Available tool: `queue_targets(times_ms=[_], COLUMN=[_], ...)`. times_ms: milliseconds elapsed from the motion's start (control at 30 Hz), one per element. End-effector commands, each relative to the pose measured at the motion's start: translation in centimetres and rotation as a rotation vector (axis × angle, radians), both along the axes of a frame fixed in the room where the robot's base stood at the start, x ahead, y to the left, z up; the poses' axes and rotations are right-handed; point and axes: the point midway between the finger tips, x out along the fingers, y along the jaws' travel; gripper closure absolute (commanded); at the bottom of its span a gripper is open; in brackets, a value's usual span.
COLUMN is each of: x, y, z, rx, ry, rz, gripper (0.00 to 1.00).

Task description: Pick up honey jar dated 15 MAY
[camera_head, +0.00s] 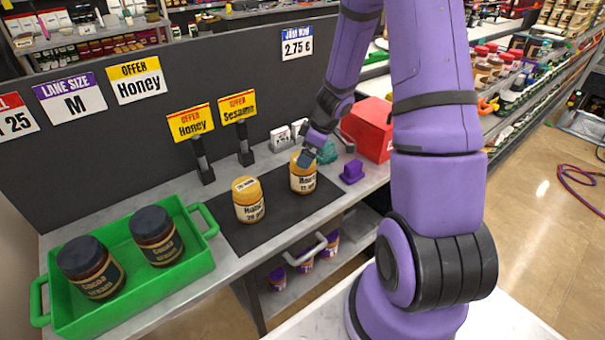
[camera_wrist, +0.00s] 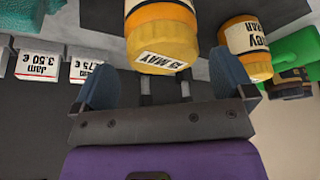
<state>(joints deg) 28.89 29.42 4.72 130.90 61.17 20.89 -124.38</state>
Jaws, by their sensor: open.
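In the wrist view a honey jar (camera_wrist: 163,38) with a yellow-orange lid carries a white lid label reading "15 MAY". My gripper (camera_wrist: 164,78) is open, with one blue finger on each side of that lid; contact is not clear. In the head view this appears to be the right jar (camera_head: 303,178) on the black mat, upright, with my gripper (camera_head: 309,156) at its lid and partly covering it. A second yellow-lidded jar (camera_head: 248,202) stands to its left, with a lid label I cannot read. It also shows in the wrist view (camera_wrist: 246,50).
A green tray (camera_head: 190,275) with two dark cocoa cream jars (camera_head: 157,237) is at the left. Behind the mat (camera_head: 278,222) are Honey (camera_head: 190,122) and Sesame (camera_head: 238,107) signs. A purple object (camera_head: 352,172) and a red box (camera_head: 368,130) are to the right.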

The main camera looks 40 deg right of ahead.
Motion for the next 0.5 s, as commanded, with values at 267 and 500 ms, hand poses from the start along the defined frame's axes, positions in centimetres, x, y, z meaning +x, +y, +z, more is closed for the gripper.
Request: queue_targets(times_ms=[267,500], x=[0.6,1.4], y=[0.9,1.5], z=[-2.4,-4.7], rx=[0.002,0.001], ry=[0.003,0.001], rz=[-0.001,-0.001], gripper=[0.00,0.00])
